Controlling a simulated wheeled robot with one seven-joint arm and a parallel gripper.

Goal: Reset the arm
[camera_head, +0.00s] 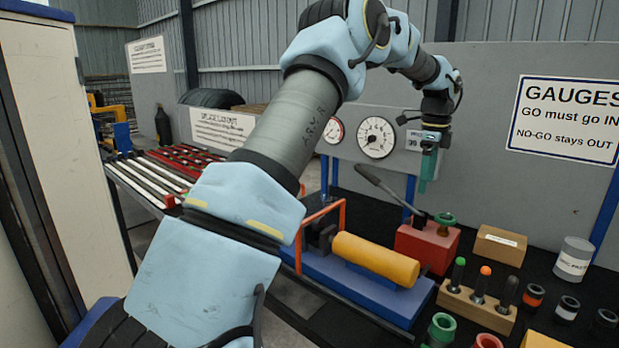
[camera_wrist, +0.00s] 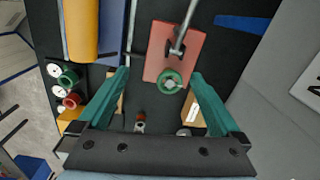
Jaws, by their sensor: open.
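My arm reaches across the head view from lower left to upper right. My gripper (camera_head: 427,188) hangs pointing down above the back of the bench, with its teal fingers near the red block with a lever. In the wrist view my gripper (camera_wrist: 160,82) has its two teal fingers spread wide with nothing between the tips. Below and beyond the fingers lies the red block (camera_wrist: 175,48) with a green ring (camera_wrist: 170,81) at its edge. The gripper is apart from the block and holds nothing.
A yellow cylinder (camera_head: 375,258) lies on a blue base beside an orange frame. A wooden block (camera_head: 476,305) holds several pegs. A cardboard box (camera_head: 499,245) and a grey canister (camera_head: 573,259) stand at right. Gauges (camera_head: 376,137) hang on the back panel. A rack of red and white bars (camera_head: 165,170) is at left.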

